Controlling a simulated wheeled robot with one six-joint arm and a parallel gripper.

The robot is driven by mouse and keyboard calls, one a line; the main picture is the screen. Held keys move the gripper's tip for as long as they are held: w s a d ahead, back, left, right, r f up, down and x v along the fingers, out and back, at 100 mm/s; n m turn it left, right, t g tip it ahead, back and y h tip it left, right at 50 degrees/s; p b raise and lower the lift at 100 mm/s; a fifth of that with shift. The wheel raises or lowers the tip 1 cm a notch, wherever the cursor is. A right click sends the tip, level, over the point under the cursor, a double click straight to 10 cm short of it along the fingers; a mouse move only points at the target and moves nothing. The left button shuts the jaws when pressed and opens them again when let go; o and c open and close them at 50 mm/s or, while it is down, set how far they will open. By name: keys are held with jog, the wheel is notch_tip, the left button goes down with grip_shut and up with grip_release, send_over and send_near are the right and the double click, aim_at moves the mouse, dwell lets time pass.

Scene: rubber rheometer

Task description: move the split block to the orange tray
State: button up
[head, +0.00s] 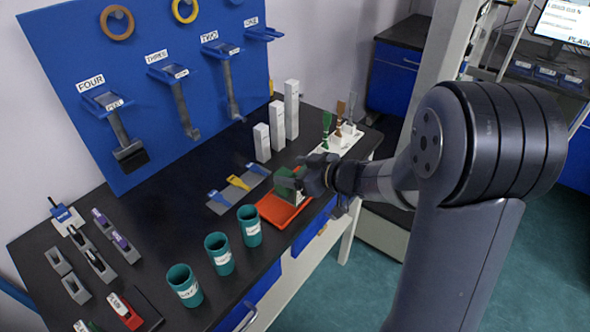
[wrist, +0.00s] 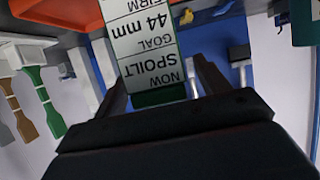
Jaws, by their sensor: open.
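A green block (head: 286,182) with a paler lower part stands at the orange tray (head: 284,210), next to my gripper (head: 312,178). In the wrist view a block with a white and green printed label (wrist: 142,40) reading "SPOILT" and "44 mm" lies between the two fingers of my gripper (wrist: 162,75). I take it for the split block, but no split shows. The fingers are open on either side of it. Whether its base rests on the tray is partly hidden. An orange edge (wrist: 55,10) shows at the top of the wrist view.
Teal cups (head: 218,253) stand in front of the tray, along the bench's near edge. Blue and yellow tools (head: 238,182) lie behind it. White pillars (head: 277,125) and a rack of green and brown pieces (head: 338,136) stand farther back. Grey holders (head: 76,288) fill the left end.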

jog(key=shift+r, duration=0.25)
jog(key=p+v, duration=0.1)
jog(key=v, duration=1.1)
jog(key=shift+p, duration=0.35)
jog(key=shift+f, duration=0.1)
